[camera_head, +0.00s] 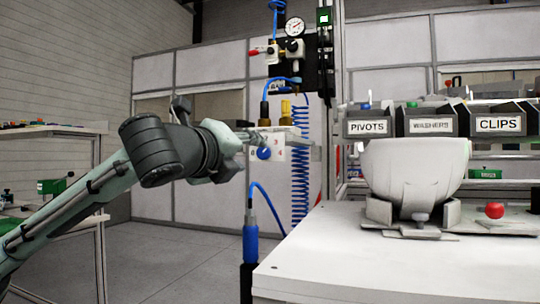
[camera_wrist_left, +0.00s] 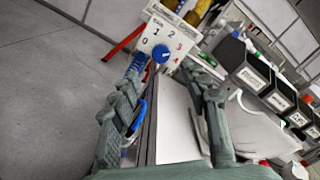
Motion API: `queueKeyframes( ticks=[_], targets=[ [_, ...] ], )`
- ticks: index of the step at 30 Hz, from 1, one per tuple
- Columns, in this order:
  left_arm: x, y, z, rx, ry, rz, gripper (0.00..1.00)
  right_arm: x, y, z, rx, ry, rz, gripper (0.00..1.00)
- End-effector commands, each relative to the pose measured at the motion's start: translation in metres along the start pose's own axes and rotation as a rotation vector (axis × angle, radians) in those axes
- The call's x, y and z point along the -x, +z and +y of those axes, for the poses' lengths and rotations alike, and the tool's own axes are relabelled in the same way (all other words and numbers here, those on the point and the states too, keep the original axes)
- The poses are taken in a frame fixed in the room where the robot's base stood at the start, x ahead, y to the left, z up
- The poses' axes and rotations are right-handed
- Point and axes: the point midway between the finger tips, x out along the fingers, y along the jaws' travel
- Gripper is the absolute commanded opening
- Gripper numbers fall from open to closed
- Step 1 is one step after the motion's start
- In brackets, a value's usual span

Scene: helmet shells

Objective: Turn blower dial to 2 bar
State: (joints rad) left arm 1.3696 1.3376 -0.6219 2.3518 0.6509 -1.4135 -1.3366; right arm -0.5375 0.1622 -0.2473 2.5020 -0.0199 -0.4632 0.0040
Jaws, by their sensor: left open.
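The blower dial (camera_head: 264,153) is a round blue knob on a white plate (camera_head: 277,140) with a printed number scale, left of the white workbench. In the left wrist view the knob (camera_wrist_left: 161,53) sits below the numbers 1 and 2, with 0 at the left and red numbers at the right. I cannot tell clearly where its pointer stands. My left gripper (camera_head: 240,146) is just left of the plate in the head view. In the left wrist view its two fingers (camera_wrist_left: 160,74) are spread and empty, with the knob beyond and between the tips, apart from them.
A pressure gauge (camera_head: 295,27) and valves hang on a black panel above the dial. A blue coiled hose (camera_head: 300,165) hangs right of it. A white helmet shell (camera_head: 415,170) rests in a holder on the workbench (camera_head: 350,270). Labelled bins (camera_head: 432,122) stand behind it.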

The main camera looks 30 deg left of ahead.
Motion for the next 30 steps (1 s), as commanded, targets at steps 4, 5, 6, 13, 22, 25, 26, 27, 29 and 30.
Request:
queueKeyframes(
  ticks=[4,5,6,13,22,25,26,27,29,30],
  targets=[
    [-0.005,0.001,-0.001,0.0,-0.003,-0.002,0.46,0.0,-0.002,-0.001,-0.002,-0.002,0.009,0.0],
    [-0.009,0.001,-0.001,0.0,-0.003,-0.002,0.46,0.0,-0.002,-0.001,-0.002,-0.003,0.013,0.0],
    [-0.014,0.001,-0.001,0.0,-0.002,-0.002,0.46,0.0,-0.004,-0.002,-0.003,-0.004,0.02,0.0],
    [-0.052,0.0,-0.001,0.0,-0.002,-0.001,0.46,0.0,-0.013,-0.006,-0.01,-0.012,0.067,0.0],
    [-0.077,0.001,-0.001,-0.001,-0.002,-0.003,0.46,0.0,-0.019,-0.008,-0.013,-0.016,0.09,0.0],
    [-0.077,0.001,-0.001,-0.002,-0.003,-0.003,0.46,0.0,-0.019,-0.008,-0.013,-0.017,0.091,0.0],
    [-0.077,0.001,-0.001,-0.002,-0.003,-0.003,0.46,0.0,-0.019,-0.008,-0.013,-0.017,0.091,0.0],
    [-0.077,0.001,-0.001,-0.002,-0.003,-0.002,0.46,0.0,-0.019,-0.008,-0.013,-0.017,0.091,0.0],
    [-0.077,0.001,-0.001,-0.002,-0.003,-0.002,0.46,0.0,-0.019,-0.008,-0.013,-0.017,0.091,0.0],
    [-0.077,0.001,-0.001,-0.002,-0.003,-0.002,0.41,0.0,-0.019,-0.008,-0.013,-0.017,0.091,0.0]
  ],
)
